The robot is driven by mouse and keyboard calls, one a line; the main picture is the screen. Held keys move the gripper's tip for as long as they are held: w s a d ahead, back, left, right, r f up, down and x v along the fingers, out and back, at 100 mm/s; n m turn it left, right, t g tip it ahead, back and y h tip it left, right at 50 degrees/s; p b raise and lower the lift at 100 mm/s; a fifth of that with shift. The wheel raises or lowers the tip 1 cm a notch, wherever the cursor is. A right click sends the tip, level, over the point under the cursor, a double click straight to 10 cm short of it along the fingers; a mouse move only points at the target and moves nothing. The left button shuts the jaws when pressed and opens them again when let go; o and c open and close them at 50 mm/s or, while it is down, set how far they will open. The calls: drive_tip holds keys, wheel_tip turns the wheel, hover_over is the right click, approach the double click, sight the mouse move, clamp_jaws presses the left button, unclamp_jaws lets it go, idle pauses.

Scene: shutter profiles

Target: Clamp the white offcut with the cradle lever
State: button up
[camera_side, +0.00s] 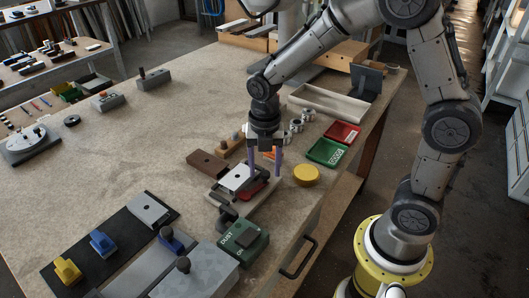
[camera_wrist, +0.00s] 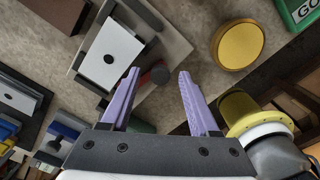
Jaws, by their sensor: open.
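The white offcut (camera_side: 237,178), a flat light block with a dark round spot, lies in the cradle (camera_side: 263,203) on a pale base plate. In the wrist view the white offcut (camera_wrist: 106,62) sits at upper left, beside dark cradle parts. The cradle lever (camera_wrist: 158,75) appears as a dark bar with a dull red round end, seen between my fingers. My gripper (camera_side: 264,173) is open, purple fingers pointing down over the right part of the cradle. In the wrist view my gripper (camera_wrist: 158,74) shows nothing held. Contact with the lever cannot be told.
A yellow round lid (camera_side: 306,175) lies right of the cradle. Green (camera_side: 328,152) and red (camera_side: 343,133) trays stand behind it. A brown block (camera_side: 207,164) is just left of the cradle. A dark green box (camera_side: 243,241) stands in front. The bench's left middle is clear.

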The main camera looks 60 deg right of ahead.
wheel_tip(320, 180, up, 14)
drive_tip(key=shift+f, duration=0.2)
idle(0.4)
drive_tip(key=s+r+t, duration=0.2)
drive_tip(key=s+r, duration=0.2)
drive_tip(key=r, duration=0.1)
drive_tip(key=s+d+f+m+t, duration=0.1)
drive_tip(key=s+m, duration=0.5)
drive_tip(key=m, duration=0.6)
drive_tip(key=s+f+m+t, duration=0.2)
drive_tip(key=s+m, duration=0.5)
drive_tip(key=m, duration=0.6)
drive_tip(key=shift+s+d+f+t, duration=0.15)
drive_tip(key=shift+d+f+t, duration=0.2)
drive_tip(key=shift+f, duration=0.3)
